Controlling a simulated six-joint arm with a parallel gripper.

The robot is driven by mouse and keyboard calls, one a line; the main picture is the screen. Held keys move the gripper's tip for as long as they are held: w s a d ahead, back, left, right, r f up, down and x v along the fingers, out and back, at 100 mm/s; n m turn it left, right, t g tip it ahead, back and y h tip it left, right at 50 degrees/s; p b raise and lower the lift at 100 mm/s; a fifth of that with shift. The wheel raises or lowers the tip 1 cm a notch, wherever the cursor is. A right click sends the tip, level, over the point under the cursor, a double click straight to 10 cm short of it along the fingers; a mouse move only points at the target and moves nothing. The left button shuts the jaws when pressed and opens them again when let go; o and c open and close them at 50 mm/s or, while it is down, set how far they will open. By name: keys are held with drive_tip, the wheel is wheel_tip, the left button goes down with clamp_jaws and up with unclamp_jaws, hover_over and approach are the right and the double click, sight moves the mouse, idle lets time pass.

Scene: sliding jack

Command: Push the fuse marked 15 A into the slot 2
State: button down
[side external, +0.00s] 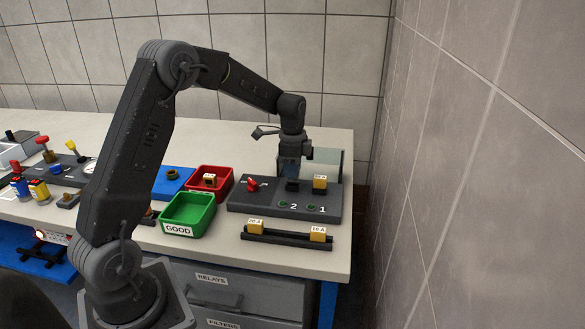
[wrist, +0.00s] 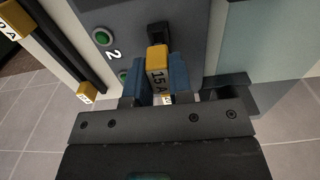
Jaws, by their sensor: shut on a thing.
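The yellow fuse marked 15 A (wrist: 158,65) is between the blue fingers of my gripper (wrist: 158,80), with its label facing the wrist camera. My gripper is shut on it. In the side view my gripper (side external: 290,175) points down over the dark panel (side external: 245,206), and the held fuse cannot be made out. The black socket of slot 2 (wrist: 157,33) shows just beyond the fuse, in line with the green lamp and the number 2 (wrist: 117,54). Whether the fuse touches the socket cannot be told. Another yellow fuse (side external: 320,184) stands at slot 1.
A black rack (side external: 285,240) in front holds two yellow fuses (side external: 255,227) (side external: 318,234). A red knob (side external: 252,184) is on the panel's left. A green bin marked GOOD (side external: 188,214) and a red bin (side external: 222,172) stand to the left. A clear pane stands behind.

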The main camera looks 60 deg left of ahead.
drive_tip(key=shift+f, duration=1)
idle(0.6)
drive_tip(key=shift+r, duration=0.7)
drive_tip(key=shift+f, duration=0.85)
idle(0.8)
drive_tip(key=c, duration=0.9)
unclamp_jaws()
drive_tip(key=shift+c, duration=0.2)
drive_tip(key=shift+r, duration=0.1)
wheel_tip(320, 180, up, 14)
